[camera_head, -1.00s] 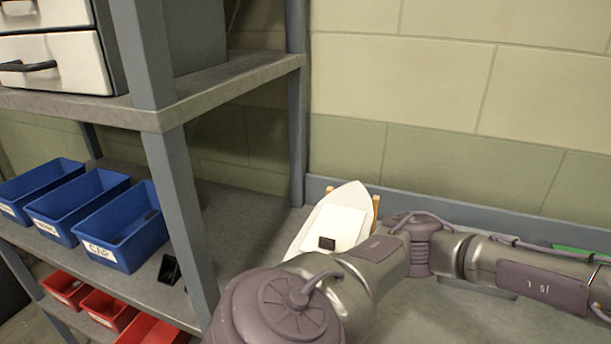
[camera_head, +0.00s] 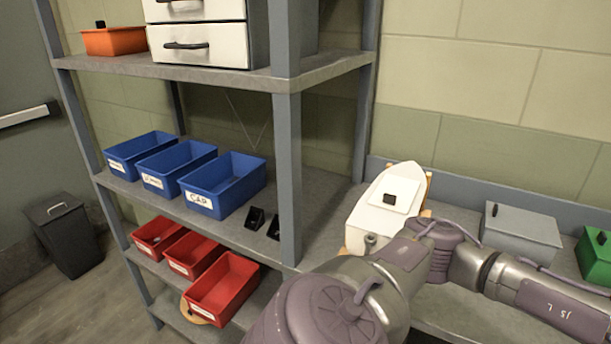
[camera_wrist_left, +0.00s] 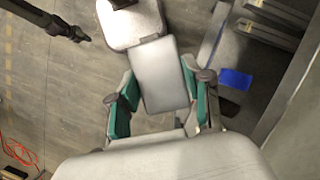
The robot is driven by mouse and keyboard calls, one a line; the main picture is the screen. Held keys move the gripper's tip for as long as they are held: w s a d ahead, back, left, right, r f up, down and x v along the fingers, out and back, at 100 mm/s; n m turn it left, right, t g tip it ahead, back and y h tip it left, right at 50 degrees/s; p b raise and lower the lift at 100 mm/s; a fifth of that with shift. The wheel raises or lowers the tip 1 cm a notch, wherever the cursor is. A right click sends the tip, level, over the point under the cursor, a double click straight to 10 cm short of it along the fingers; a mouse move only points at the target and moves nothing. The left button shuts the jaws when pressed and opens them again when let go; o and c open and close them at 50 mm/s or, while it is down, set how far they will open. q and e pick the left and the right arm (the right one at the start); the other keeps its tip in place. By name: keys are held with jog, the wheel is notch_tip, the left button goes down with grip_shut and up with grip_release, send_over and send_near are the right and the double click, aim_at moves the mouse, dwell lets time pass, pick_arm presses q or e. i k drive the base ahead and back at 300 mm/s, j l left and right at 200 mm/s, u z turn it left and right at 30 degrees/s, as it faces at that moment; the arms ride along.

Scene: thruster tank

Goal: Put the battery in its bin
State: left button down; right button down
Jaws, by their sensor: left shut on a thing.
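My left gripper (camera_wrist_left: 162,105) shows only in the left wrist view, its green-padded fingers on both sides of a plain grey block, which looks like the battery (camera_wrist_left: 160,75). The block sits between the fingers, above the floor. In the head view my arm crosses the lower right, and neither gripper shows there. Three blue bins stand on the middle shelf: left (camera_head: 124,169), middle (camera_head: 157,181) and right (camera_head: 205,201), the last labelled "CAP". Three red bins stand lower: left (camera_head: 145,246), middle (camera_head: 183,269) and right (camera_head: 212,307). Their labels are too small to read.
A white boat hull (camera_head: 362,222) lies on the bench behind my arm, with a grey box (camera_head: 515,240) and a green box (camera_head: 593,262) to its right. Shelf posts (camera_head: 288,180) stand before the shelves. A black bin (camera_head: 72,240) stands on the floor at left.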

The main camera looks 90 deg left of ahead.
aim_at(220, 303)
jog(key=k+u, duration=0.1)
jog(key=u, duration=0.35)
jog(key=k+u, duration=0.1)
jog(key=u, duration=0.4)
jog(key=j+u, duration=0.1)
jog(key=u, duration=0.35)
jog(key=k+j+u, duration=0.1)
jog(key=j+u, duration=0.15)
jog(key=j, duration=0.6)
jog(key=j+u, duration=0.3)
jog(key=j, duration=0.5)
